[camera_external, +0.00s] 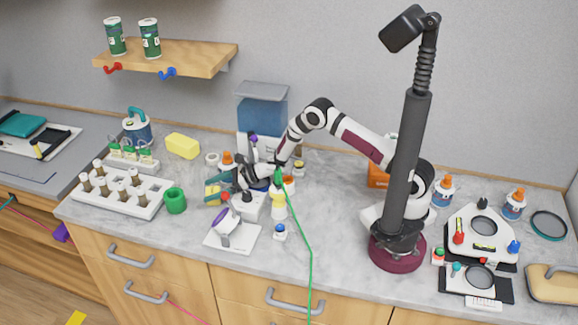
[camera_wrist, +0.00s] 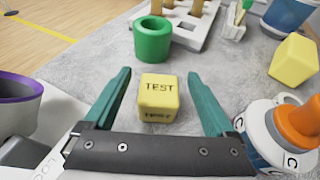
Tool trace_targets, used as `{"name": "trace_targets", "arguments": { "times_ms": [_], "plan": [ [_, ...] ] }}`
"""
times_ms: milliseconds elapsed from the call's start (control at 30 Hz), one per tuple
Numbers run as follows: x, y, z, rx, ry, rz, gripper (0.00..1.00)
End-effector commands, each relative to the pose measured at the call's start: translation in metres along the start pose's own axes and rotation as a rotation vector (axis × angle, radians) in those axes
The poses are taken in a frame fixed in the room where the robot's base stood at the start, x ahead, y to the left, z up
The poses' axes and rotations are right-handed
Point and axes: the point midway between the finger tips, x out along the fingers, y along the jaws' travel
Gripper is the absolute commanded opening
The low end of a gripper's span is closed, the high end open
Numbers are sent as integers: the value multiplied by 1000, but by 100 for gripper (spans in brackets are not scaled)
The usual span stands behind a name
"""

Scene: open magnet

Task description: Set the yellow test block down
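The yellow test block (camera_wrist: 158,92), marked TEST on its faces, shows in the middle of the wrist view. It appears to sit upright on the grey marble counter. My gripper (camera_wrist: 158,73) has its two teal fingers spread, one on each side of the block. A gap shows between the block and each finger, so I see no grip on it. In the external view my gripper (camera_external: 214,192) is low over the counter at the left, and the block is small and partly hidden by the fingers there.
A green cup (camera_wrist: 153,40) stands just beyond the block, also seen in the external view (camera_external: 176,201). A white vial rack (camera_external: 118,192) is left of it. A white-and-orange bottle (camera_wrist: 290,130) is close on the right, a purple-rimmed cup (camera_wrist: 17,105) on the left. A yellow block (camera_wrist: 294,60) lies farther right.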

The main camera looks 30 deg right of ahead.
Motion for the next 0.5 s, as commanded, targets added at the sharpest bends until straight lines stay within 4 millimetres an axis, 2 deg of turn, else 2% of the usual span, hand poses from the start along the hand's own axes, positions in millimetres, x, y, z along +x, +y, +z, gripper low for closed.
{"name": "trace_targets", "arguments": {
  "times_ms": [33,233,367,500],
  "plan": [
    [0,2,-14,13,24,-1,90],
    [-1,2,-13,13,25,0,90],
    [-6,2,-2,14,26,0,90],
    [-38,2,0,14,22,-1,90]
  ]
}}
